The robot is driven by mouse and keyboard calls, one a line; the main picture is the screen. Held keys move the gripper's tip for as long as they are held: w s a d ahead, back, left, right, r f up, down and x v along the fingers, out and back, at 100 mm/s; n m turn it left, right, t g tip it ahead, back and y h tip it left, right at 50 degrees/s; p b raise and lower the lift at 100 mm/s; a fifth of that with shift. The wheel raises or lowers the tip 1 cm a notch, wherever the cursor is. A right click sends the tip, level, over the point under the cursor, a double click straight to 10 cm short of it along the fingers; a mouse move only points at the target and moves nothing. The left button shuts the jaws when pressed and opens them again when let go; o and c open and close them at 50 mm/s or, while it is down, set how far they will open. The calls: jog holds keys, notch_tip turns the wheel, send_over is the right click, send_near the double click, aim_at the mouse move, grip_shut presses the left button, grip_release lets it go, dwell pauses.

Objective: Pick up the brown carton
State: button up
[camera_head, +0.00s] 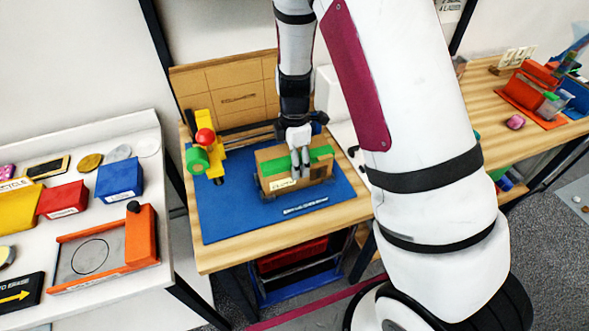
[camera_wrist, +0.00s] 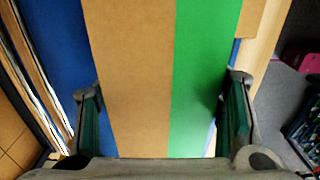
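The brown carton (camera_head: 275,180) with a green tape band sits on a blue mat (camera_head: 225,215) on the wooden table. It has a small label at its lower left. My gripper (camera_head: 300,165) is over the carton, pointing down, with its fingers overlapping it. In the wrist view the brown carton (camera_wrist: 135,80) lies between the two fingers of my gripper (camera_wrist: 165,115). The fingers are spread wide, and a narrow gap shows beside the right finger. The carton's underside is hidden.
A yellow, green and red toy-like object (camera_head: 208,150) stands left of the carton on the mat. A cardboard panel (camera_head: 225,95) rises behind. A white table (camera_head: 120,290) with coloured boxes is at left. My arm hides much of the right side.

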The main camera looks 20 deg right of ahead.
jog(key=shift+c, duration=0.8)
jog(key=shift+r, duration=0.1)
